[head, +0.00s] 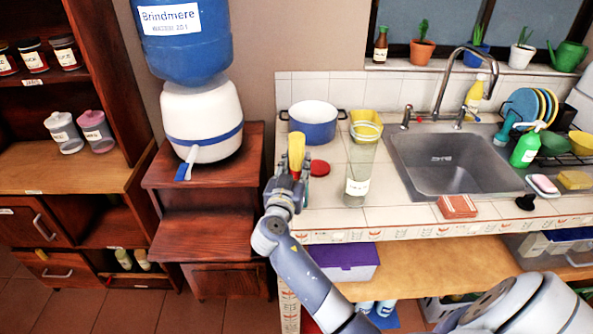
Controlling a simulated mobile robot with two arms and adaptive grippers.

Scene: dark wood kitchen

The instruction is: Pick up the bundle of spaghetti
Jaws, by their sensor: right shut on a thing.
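The bundle of spaghetti (297,150) is a yellow upright bunch above the left end of the counter. My right gripper (293,174) is shut on its lower part, and the fingers hide its bottom end. A tall clear jar (361,167) with a white label stands on the counter just right of the gripper. A red round lid (319,168) lies between them. Whether the bundle touches the counter cannot be told. My left gripper is not in view.
A blue and white pot (313,129) stands behind the bundle, with a yellow container (366,115) beside it. The sink (440,165) is to the right. A brick-coloured block (457,206) lies at the counter's front edge. A water dispenser (203,120) stands at left.

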